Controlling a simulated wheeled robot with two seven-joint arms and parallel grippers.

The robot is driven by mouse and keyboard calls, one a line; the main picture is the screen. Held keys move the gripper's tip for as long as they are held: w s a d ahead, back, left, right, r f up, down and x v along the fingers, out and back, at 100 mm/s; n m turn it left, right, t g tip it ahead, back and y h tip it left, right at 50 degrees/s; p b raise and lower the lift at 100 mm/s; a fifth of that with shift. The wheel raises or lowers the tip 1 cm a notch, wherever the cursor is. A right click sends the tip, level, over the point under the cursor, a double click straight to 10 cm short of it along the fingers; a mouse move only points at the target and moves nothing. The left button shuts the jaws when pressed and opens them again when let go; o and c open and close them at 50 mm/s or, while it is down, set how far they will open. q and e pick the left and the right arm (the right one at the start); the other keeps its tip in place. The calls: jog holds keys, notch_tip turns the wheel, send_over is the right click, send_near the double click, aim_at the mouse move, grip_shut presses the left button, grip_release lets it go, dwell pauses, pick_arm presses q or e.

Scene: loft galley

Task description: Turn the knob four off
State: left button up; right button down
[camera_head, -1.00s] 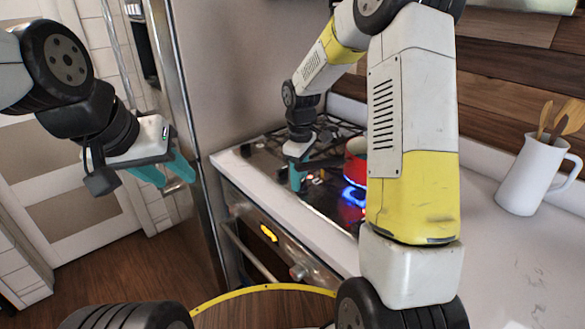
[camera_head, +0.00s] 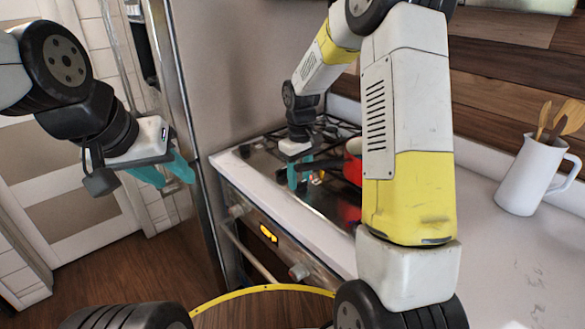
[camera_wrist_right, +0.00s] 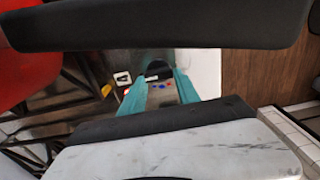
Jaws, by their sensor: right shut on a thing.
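My right gripper (camera_head: 300,180) is down at the left part of the stove top (camera_head: 262,166). Its teal fingers also show in the right wrist view (camera_wrist_right: 160,95), closed around a dark, rounded knob (camera_wrist_right: 158,70). The fingers hide part of the knob, and I cannot read a number on it. A small panel with blue and red marks (camera_wrist_right: 162,86) shows between the fingers. My left gripper (camera_head: 177,182) hangs open and empty at the left, away from the stove.
A red pot (camera_head: 353,168) stands on the stove behind my right arm; its side fills the left of the wrist view (camera_wrist_right: 25,55). Round knobs (camera_head: 299,271) sit on the oven front. A white jug (camera_head: 520,178) with wooden utensils stands on the right counter.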

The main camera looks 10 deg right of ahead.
jog(key=c, duration=0.9)
grip_release()
notch_tip(320, 180, up, 8)
jog(key=shift+f, duration=0.1)
jog(key=shift+a, duration=0.1)
